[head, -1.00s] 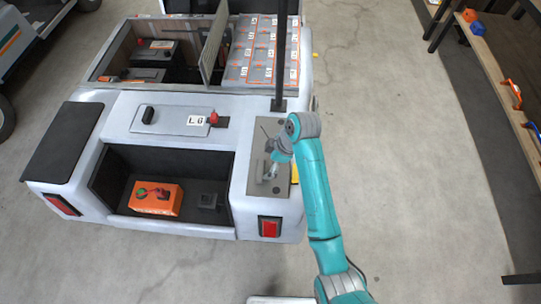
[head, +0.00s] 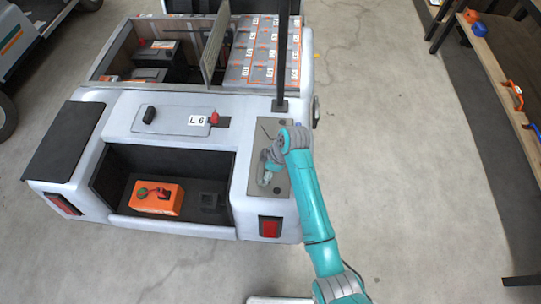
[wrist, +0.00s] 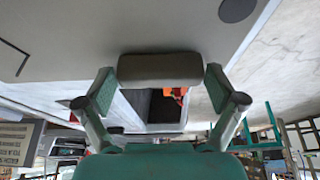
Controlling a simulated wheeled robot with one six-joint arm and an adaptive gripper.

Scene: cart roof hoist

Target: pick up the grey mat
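A flat grey panel (head: 281,188), with a black line on it, covers the right rear deck of the white cart; I cannot tell whether it is the grey mat. My gripper (head: 265,178) is low over this panel in the head view, partly behind my arm. In the wrist view my gripper (wrist: 160,88) has its two green-padded fingers spread wide. A dark grey rounded block (wrist: 160,68) lies between the fingertips, with slight gaps at its ends. It may be the mat; the head view hides it.
An orange box (head: 157,197) sits in the cart's rear recess. A black post (head: 281,55) rises just beyond the panel. A grey lid marked L6 (head: 172,121) is to the left. A wooden bench (head: 492,65) stands far right, with clear floor between.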

